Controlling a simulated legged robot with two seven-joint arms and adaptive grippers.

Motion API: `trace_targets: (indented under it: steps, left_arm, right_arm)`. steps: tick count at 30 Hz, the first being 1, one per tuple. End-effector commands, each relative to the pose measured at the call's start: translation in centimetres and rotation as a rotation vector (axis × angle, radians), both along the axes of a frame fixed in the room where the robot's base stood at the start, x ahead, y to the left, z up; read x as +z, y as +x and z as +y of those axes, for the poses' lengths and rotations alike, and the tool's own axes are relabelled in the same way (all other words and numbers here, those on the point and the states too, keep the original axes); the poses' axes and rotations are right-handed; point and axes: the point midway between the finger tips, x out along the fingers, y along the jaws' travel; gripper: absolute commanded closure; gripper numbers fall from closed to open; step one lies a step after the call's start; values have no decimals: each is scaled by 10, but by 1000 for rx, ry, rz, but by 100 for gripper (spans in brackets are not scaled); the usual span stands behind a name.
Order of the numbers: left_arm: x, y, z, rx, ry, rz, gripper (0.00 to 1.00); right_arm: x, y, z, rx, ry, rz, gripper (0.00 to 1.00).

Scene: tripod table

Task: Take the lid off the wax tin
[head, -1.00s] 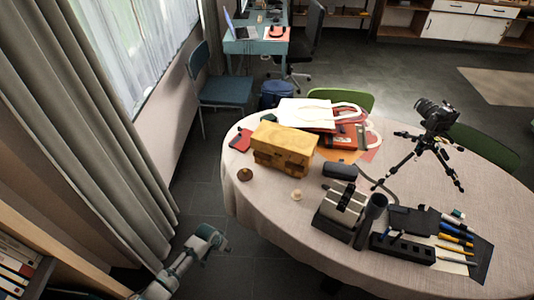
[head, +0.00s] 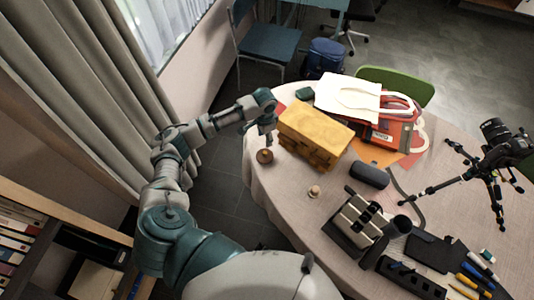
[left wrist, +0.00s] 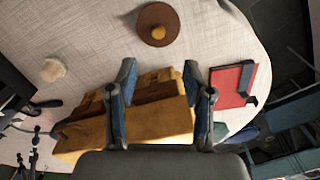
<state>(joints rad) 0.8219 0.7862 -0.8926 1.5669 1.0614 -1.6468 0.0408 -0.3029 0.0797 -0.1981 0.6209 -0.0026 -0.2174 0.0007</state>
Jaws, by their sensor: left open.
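A round brown piece with a small tan knob on top, which looks like the lidded wax tin (head: 265,156), sits near the left edge of the table. In the left wrist view the tin (left wrist: 152,16) is at the top, past the fingertips, its knob facing the camera. My left gripper (head: 264,136) is just above and behind the tin in the head view, pointing down. In the left wrist view the gripper (left wrist: 158,76) has its two fingers apart with nothing held between them. My right gripper is not in view.
A yellow-brown box (head: 315,134) stands close to the left gripper; it lies beneath the fingers in the wrist view. A red item (left wrist: 228,88) is beside it. A small cream knob-shaped piece (head: 314,191) and a dark case (head: 369,175) are to the right. Bare tablecloth surrounds the tin.

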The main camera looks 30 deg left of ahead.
Motion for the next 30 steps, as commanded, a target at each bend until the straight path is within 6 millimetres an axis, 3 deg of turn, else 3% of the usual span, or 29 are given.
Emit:
trace_targets:
  steps: [1,6,14,21,30]
  left_arm:
    - [-14,-1,0,0,-1,5,49]
    - [-48,1,-1,0,0,1,49]
    - [-70,-1,-1,0,0,0,49]
    - [-107,-6,-2,-1,1,2,49]
    - [-116,-6,-1,-1,-1,-1,49]
  right_arm:
    - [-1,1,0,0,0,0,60]
    - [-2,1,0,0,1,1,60]
    - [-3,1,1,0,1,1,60]
    - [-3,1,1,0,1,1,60]
    - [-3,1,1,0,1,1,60]
